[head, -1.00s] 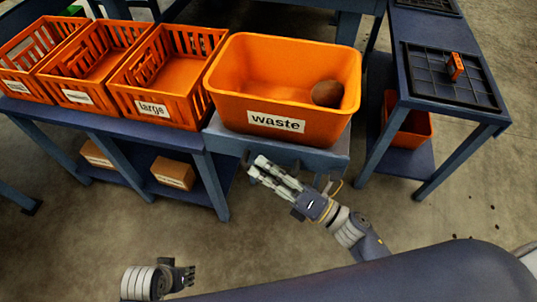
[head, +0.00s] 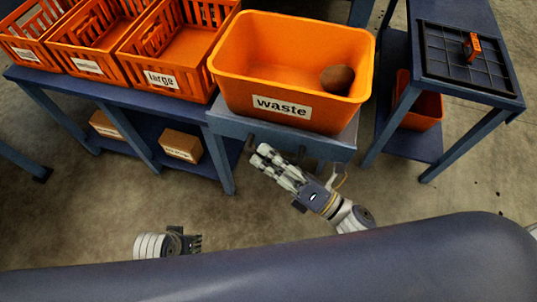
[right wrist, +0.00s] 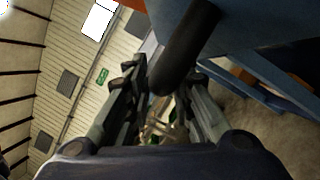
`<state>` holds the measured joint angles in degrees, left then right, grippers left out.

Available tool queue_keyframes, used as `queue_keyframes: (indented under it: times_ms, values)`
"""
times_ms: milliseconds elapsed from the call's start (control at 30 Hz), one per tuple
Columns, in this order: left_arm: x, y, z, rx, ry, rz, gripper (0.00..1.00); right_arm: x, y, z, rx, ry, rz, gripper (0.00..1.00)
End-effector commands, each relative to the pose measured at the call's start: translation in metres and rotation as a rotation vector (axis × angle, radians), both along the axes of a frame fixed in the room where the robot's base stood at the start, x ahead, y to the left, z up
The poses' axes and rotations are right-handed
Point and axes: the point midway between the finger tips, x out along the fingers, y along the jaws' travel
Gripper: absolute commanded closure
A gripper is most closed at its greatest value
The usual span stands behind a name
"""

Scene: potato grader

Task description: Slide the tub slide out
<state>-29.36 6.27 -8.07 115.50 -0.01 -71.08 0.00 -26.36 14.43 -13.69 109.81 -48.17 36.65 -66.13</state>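The orange waste tub (head: 235,88) stands on the blue-grey tub slide (head: 335,143) at the front of the bench, with one brown potato (head: 337,79) inside. My right gripper (head: 262,157) is just in front of and below the slide's front edge. In the right wrist view, a dark rounded bar (right wrist: 188,45), seemingly the slide's handle, reaches down between the spread fingers of my right gripper (right wrist: 163,78). I cannot see contact on both sides. My left gripper (head: 197,243) is low at the left, apart from everything; its fingers are too small to read.
Orange crates labelled large (head: 165,78) and others stand left of the tub. Cardboard boxes (head: 180,146) lie on the lower shelf. A blue stand (head: 455,88) with a black grid tray is at the right, an orange bin (head: 424,112) below it. Floor in front is clear.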

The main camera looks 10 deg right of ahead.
Motion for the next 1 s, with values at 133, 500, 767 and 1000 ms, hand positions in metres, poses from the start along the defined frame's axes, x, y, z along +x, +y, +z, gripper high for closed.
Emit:
queue_keyframes:
  times_ms: [133,500,767,1000]
  values:
    - [0.002,0.002,0.002,0.002,-0.003,0.004,0.61,0.001,-0.001,0.001,0.0,-0.001,-0.003,0.79]
    - [0.002,0.001,0.001,0.001,-0.003,0.001,0.61,-0.036,-0.041,-0.013,-0.002,0.004,-0.004,0.79]
    - [0.001,0.001,0.001,0.001,-0.002,0.0,0.61,-0.069,-0.075,-0.022,-0.001,0.002,-0.002,0.79]
    - [0.001,0.001,0.001,0.001,-0.002,0.0,0.61,-0.079,-0.087,-0.025,-0.001,0.0,-0.002,0.79]
